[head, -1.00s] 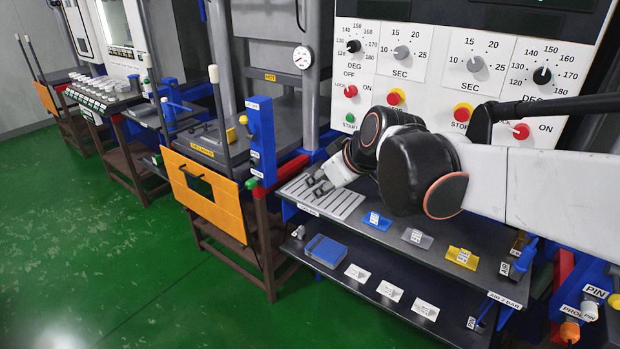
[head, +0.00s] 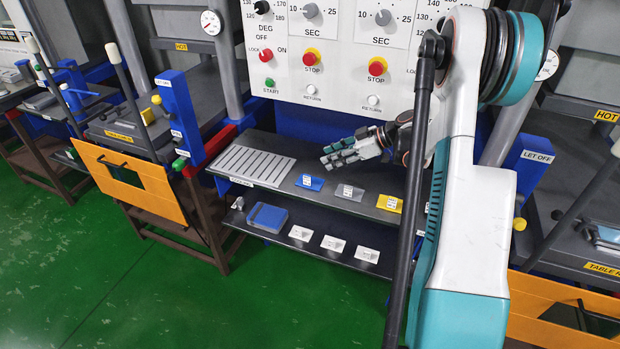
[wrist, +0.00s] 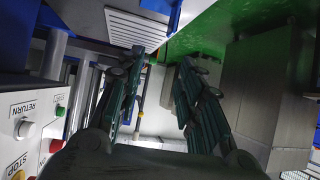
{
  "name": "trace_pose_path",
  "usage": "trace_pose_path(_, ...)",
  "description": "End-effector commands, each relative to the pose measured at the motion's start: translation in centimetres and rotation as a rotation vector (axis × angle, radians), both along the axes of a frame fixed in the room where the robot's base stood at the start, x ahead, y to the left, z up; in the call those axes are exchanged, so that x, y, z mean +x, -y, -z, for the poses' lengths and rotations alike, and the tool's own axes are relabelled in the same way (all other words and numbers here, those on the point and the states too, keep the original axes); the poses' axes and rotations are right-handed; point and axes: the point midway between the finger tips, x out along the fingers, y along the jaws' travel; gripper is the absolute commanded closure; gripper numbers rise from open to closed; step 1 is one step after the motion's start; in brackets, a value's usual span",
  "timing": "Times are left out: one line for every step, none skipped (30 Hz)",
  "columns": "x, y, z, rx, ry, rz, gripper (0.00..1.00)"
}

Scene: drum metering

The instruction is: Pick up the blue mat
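A flat blue mat-like block (head: 267,217) lies at the left end of the lower shelf in the head view. A smaller blue piece with a white label (head: 310,182) stands on the upper shelf. I cannot tell for certain which of the two is the blue mat. My gripper (head: 328,157) is above the upper shelf, behind and above the labelled blue piece and apart from it, with its fingers toward the left. In the wrist view my gripper (wrist: 160,75) is open, with nothing between its fingers.
A slotted light plate (head: 252,164) lies left on the upper shelf (head: 290,203). Grey (head: 349,192) and yellow (head: 389,203) labelled pieces stand right of the blue one. Several white cards lie on the lower shelf. A control panel (head: 340,60) rises behind. Green floor is clear in front.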

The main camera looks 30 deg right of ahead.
Motion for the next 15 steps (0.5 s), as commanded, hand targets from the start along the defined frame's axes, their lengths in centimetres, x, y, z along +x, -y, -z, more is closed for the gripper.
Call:
trace_pose_path(-0.8,1.2,0.7,0.018,0.011,-0.006,0.66)
trace_pose_path(-1.3,1.7,1.0,0.029,0.019,-0.012,0.66)
trace_pose_path(-1.8,2.1,1.4,0.04,0.026,-0.02,0.66)
trace_pose_path(-2.1,2.4,1.6,0.047,0.032,-0.025,0.66)
trace_pose_path(-2.4,2.7,1.8,0.051,0.037,-0.027,0.66)
trace_pose_path(-2.6,2.8,2.0,0.057,0.042,-0.033,0.66)
trace_pose_path(-2.7,2.8,2.2,0.059,0.043,-0.036,0.66)
trace_pose_path(-2.7,2.7,2.4,0.061,0.045,-0.038,0.66)
trace_pose_path(-2.6,2.5,2.7,0.063,0.046,-0.04,0.66)
trace_pose_path(-2.4,2.2,2.9,0.063,0.047,-0.041,0.66)
trace_pose_path(-2.1,1.9,3.1,0.064,0.047,-0.041,0.66)
trace_pose_path(-1.7,1.4,3.5,0.063,0.047,-0.041,0.66)
trace_pose_path(-1.3,1.0,3.8,0.063,0.047,-0.041,0.66)
trace_pose_path(-1.0,0.6,4.1,0.063,0.046,-0.042,0.66)
trace_pose_path(-0.5,0.1,4.5,0.063,0.046,-0.042,0.66)
